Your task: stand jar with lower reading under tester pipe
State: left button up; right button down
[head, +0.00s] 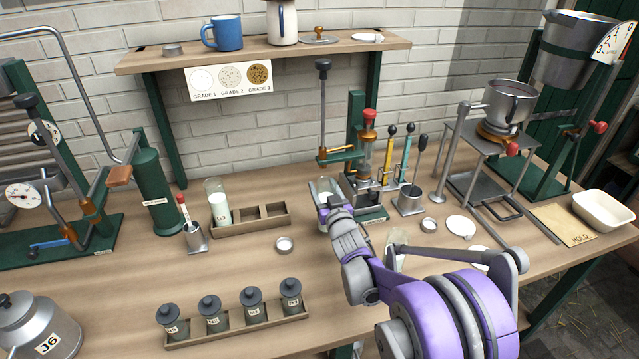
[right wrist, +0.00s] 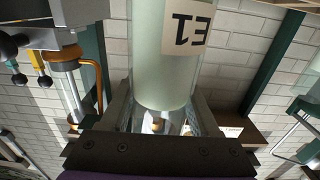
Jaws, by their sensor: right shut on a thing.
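My right gripper (head: 333,203) is shut on a glass jar (head: 322,186) of pale liquid. In the right wrist view the jar (right wrist: 163,75) stands between the fingers (right wrist: 165,115); its label, upside down there, seems to read E1. Another jar (head: 219,210), with white contents, stands in the left end of a wooden rack. My left gripper is out of view.
The wooden rack (head: 268,226) has empty slots to the right of its jar. A tray (head: 238,327) of lidded pots stands in front.

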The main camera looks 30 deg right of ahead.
jog(key=w, duration=0.1)
jog(key=w+f, duration=0.1)
jog(key=w+d, duration=0.1)
jog(key=w, duration=0.1)
jog(key=shift+f, duration=0.2)
jog(key=shift+f, duration=0.2)
jog(key=shift+c, duration=0.6)
grip_release()
jog(key=shift+r, duration=0.1)
